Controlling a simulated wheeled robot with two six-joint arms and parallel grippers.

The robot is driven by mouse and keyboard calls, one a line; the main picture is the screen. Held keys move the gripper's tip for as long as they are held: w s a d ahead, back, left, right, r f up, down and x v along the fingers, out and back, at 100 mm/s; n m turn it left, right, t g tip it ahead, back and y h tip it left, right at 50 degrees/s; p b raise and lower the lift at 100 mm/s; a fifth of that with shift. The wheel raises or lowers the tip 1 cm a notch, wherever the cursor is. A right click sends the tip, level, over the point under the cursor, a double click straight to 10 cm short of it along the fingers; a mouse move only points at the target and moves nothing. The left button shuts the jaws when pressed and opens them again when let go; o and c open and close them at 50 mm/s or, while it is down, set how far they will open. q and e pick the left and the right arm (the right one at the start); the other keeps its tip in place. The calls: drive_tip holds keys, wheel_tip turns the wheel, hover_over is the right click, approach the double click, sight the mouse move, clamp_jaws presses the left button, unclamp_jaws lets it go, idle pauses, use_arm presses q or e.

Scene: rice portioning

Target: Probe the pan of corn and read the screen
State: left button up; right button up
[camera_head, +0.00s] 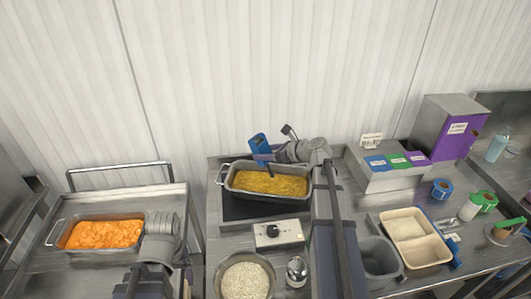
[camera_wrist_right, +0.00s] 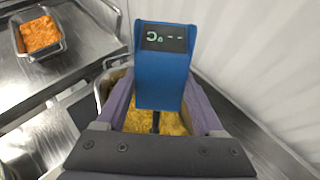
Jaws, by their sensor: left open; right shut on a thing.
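My right gripper (camera_head: 268,157) is shut on a blue probe thermometer (camera_head: 259,143) above the pan's back left. In the right wrist view the thermometer (camera_wrist_right: 162,80) has its screen (camera_wrist_right: 164,38) facing the camera, showing dashes and a C, upside down. Its dark stem (camera_wrist_right: 156,122) points down at the corn; the tip is hidden. My left gripper (camera_head: 142,282) is open and empty at the lower left.
A pan of orange food (camera_head: 104,234) stands on the left cart. A white control box with a knob (camera_head: 281,234), a bowl of rice (camera_head: 245,278) and a metal shaker (camera_head: 297,268) are in front of the corn. Beige trays (camera_head: 427,252) and tape rolls stand right. A ribbed wall rises behind.

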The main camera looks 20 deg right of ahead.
drive_tip(key=shift+f+b, duration=2.7)
drive_tip(key=shift+f, duration=0.25)
drive_tip(key=shift+f+b, duration=0.55)
idle(4.5)
